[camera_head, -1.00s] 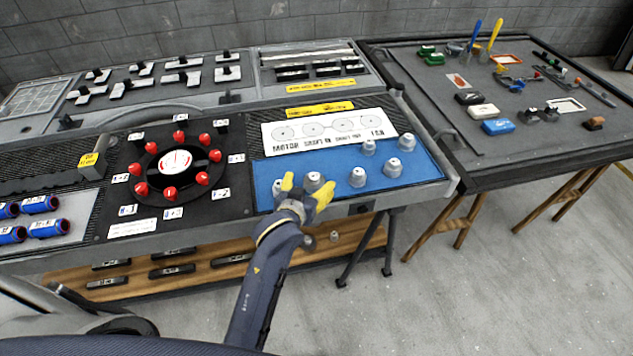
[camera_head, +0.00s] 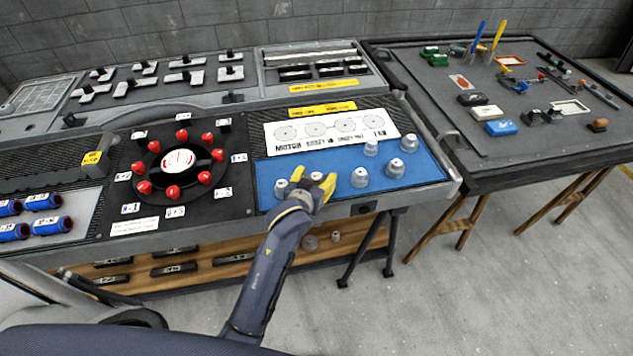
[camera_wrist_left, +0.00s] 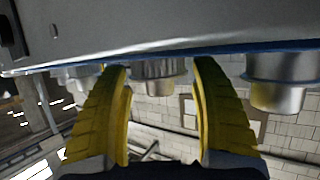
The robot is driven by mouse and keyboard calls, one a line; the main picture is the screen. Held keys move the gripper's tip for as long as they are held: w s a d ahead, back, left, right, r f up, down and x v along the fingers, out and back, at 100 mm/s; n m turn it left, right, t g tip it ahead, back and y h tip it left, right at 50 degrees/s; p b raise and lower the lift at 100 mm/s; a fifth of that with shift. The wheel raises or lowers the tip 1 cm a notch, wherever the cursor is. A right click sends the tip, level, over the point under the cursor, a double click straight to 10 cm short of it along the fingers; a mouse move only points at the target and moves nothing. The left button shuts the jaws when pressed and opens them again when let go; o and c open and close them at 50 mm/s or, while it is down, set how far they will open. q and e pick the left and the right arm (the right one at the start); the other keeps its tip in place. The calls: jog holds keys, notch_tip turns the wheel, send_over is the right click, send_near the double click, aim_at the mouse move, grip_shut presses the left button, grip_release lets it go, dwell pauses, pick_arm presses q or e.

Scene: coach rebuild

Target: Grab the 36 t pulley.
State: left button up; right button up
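Several grey metal pulleys stand on a blue mat (camera_head: 335,195). One pulley (camera_head: 316,177) is between the fingers of my left gripper (camera_head: 316,184); it also shows in the left wrist view (camera_wrist_left: 161,78). The left gripper is open, its yellow fingers one on each side of that pulley; whether they touch it I cannot tell. Another pulley (camera_head: 281,187) stands just left of the gripper, and others stand to the right (camera_head: 360,177) (camera_head: 395,169). I cannot read a tooth count on any pulley. My right gripper is not in view.
A white label board (camera_head: 330,130) lies behind the mat. A black panel with a ring of red knobs (camera_head: 173,192) is left of it. More pulleys (camera_head: 371,147) (camera_head: 409,143) stand at the mat's right rear. A table with tools (camera_head: 450,110) is to the right.

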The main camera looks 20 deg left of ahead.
pick_arm(q)
jog(key=c, duration=0.9)
jog(key=shift+c, duration=0.2)
